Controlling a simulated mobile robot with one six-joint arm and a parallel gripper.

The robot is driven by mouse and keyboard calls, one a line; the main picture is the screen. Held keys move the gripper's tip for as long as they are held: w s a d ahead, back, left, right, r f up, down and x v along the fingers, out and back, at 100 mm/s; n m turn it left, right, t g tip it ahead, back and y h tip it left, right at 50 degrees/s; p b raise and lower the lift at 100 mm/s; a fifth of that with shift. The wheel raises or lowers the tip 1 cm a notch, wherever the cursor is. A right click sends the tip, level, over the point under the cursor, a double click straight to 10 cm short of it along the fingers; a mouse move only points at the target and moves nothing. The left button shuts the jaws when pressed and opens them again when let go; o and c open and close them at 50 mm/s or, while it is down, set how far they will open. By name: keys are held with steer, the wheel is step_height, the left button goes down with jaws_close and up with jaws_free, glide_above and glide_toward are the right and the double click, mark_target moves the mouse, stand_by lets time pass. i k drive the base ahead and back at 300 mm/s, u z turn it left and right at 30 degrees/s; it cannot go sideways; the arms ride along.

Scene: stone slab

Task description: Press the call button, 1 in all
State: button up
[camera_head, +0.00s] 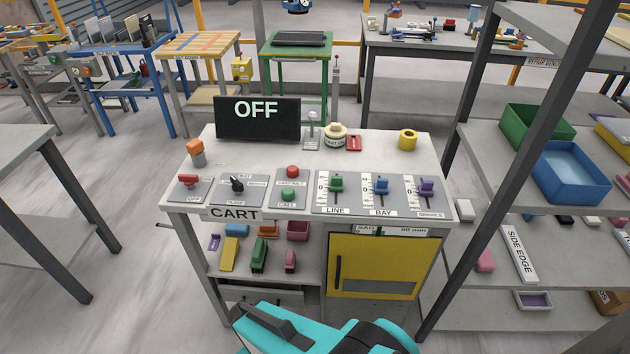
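The call button is a green round button (288,194) on a grey plate on the cart-labelled table, above the word CALL. A red button (292,171), labelled as a halt, sits just behind it on the same plate. Both stand clear, with nothing touching them. A dark display (257,118) at the back of the table reads OFF. Teal and dark parts of my own body show at the bottom edge, in front of the table. I cannot make out my gripper's fingertips in this view.
A red switch (188,181) and a black rotary knob (237,184) lie left of the buttons. Blue (381,185) and other coloured levers lie right. A yellow cabinet door (375,265) is below. A shelf post (468,200) stands close on the right.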

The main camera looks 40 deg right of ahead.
mark_target(287, 194)
steer(key=z, duration=0.9)
steer(key=k, duration=1)
steer(key=i, duration=0.7)
steer(key=z, duration=0.05)
